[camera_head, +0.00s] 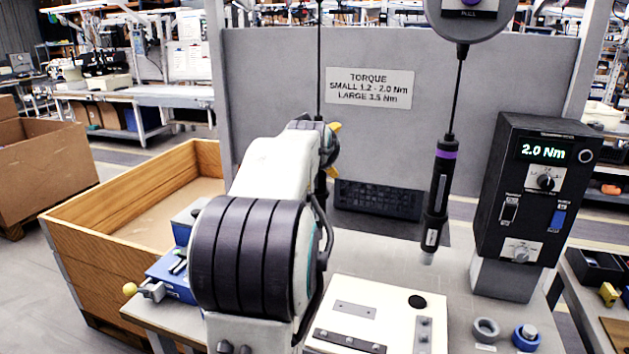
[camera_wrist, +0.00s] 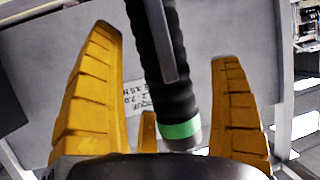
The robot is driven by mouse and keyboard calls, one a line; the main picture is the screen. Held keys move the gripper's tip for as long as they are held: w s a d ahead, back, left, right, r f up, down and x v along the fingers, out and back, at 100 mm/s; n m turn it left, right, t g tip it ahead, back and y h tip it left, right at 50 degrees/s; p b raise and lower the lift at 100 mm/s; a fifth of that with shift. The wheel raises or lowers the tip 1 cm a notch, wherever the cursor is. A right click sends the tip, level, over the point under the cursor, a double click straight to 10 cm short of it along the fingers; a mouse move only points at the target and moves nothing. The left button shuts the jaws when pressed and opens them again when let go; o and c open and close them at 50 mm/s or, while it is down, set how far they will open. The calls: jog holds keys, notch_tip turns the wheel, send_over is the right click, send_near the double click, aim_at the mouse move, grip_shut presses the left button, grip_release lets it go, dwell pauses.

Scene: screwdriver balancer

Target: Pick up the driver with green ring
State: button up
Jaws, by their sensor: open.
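The driver with green ring (camera_wrist: 168,75) is a black ribbed tool between the yellow fingers of my gripper (camera_wrist: 165,48) in the wrist view. Its green ring shows near the gripper's palm. The fingers stand open on both sides of it, with visible gaps. In the head view this driver is mostly hidden behind my arm; its cord (camera_head: 319,60) hangs from above, and yellow finger parts of my gripper (camera_head: 332,150) show beside it. A second driver with a purple ring (camera_head: 440,195) hangs to the right, apart from my gripper.
A grey panel with a torque sign (camera_head: 369,88) stands behind. A black controller reading 2.0 Nm (camera_head: 535,195) stands at right. A cream fixture plate (camera_head: 380,310) and a blue-knobbed part (camera_head: 526,337) are on the bench. A wooden crate (camera_head: 100,265) stands at left.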

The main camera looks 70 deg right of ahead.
jog(key=shift+c, duration=0.6)
jog(key=c, duration=1.2)
jog(key=shift+r, duration=0.1)
jog(key=shift+c, duration=0.3)
jog(key=shift+r, duration=0.1)
